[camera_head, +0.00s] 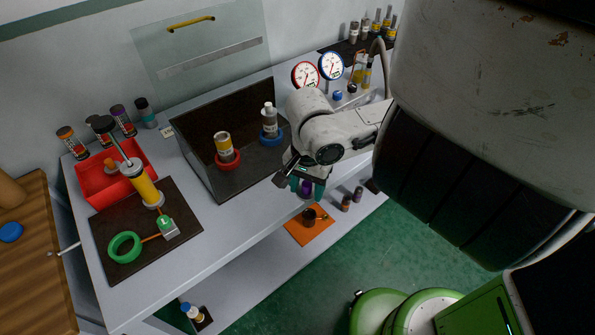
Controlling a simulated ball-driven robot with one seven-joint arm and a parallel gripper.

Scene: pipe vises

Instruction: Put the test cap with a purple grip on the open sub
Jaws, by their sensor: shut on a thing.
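My gripper (306,186) is at the front edge of the bench, right of the dark open box. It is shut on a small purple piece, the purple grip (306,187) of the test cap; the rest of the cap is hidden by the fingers. In the box stand two upright pieces: a yellow-banded one (223,146) in a red ring (229,161), and a grey one with a light top (269,121) in a blue ring (272,138). I cannot tell from this view which is the open sub. My gripper is apart from both, to their right and nearer.
Red bin (88,182), yellow hand pump (145,186) and green ring (124,247) are at the left of the bench. Two gauges (306,75) stand behind the arm. An orange mat (308,229) with small parts lies on the lower shelf. The box walls (243,187) stand up around the pieces.

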